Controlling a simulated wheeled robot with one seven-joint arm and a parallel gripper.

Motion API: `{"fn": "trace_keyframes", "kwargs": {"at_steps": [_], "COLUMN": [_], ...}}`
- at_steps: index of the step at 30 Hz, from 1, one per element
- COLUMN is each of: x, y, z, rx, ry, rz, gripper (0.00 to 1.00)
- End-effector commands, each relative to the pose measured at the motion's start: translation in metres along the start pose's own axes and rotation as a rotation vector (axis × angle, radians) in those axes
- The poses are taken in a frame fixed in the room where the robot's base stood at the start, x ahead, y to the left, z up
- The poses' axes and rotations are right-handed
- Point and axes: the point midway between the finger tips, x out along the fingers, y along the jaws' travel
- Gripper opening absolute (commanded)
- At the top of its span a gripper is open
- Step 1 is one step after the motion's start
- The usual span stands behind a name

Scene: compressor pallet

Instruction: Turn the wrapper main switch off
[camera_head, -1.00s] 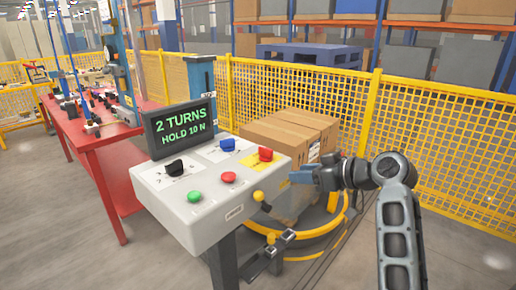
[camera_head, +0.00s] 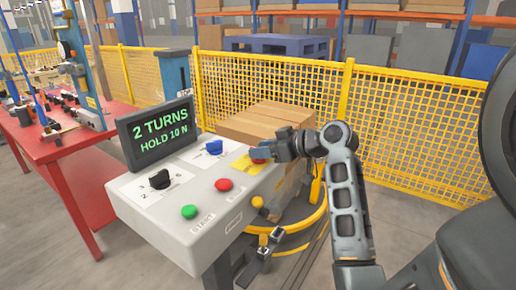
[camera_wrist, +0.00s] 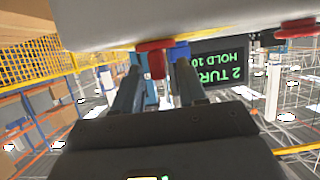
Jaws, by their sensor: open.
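The red main switch (camera_head: 257,158) sits on a yellow plate at the upper right of the control box (camera_head: 155,208), largely hidden by my gripper. In the wrist view the red switch (camera_wrist: 156,60) hangs from the panel, its handle roughly in line with the gap between the two fingers. My gripper (camera_head: 262,154) is at the switch in the head view; the wrist view shows its two fingers (camera_wrist: 158,85) apart, one on each side of the handle. I cannot tell whether they touch it. The display (camera_head: 160,131) reads "2 TURNS HOLD 10 N".
The box also carries a blue selector (camera_head: 214,147), black selector (camera_head: 160,180), green button (camera_head: 189,212), red button (camera_head: 224,185) and yellow knob (camera_head: 257,202). Cartons (camera_head: 262,123) stand behind it. A yellow mesh fence (camera_head: 420,130) closes the back; a red table (camera_head: 75,165) is left.

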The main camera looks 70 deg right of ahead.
Motion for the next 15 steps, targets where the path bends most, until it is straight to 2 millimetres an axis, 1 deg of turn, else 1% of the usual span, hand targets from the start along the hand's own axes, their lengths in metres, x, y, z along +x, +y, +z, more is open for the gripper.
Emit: {"fn": "trace_keyframes", "kwargs": {"at_steps": [3, 6, 14, 15], "x": [0.011, 0.015, 0.016, 0.016], "y": [0.000, 0.000, 0.000, 0.000], "z": [0.000, 0.000, 0.000, 0.000], "rx": [0.000, 0.000, -0.001, -0.001], "ry": [-0.001, -0.001, 0.000, 0.000], "rz": [0.000, 0.000, 0.001, 0.001], "gripper": [0.41, 0.41, 0.41, 0.38]}}
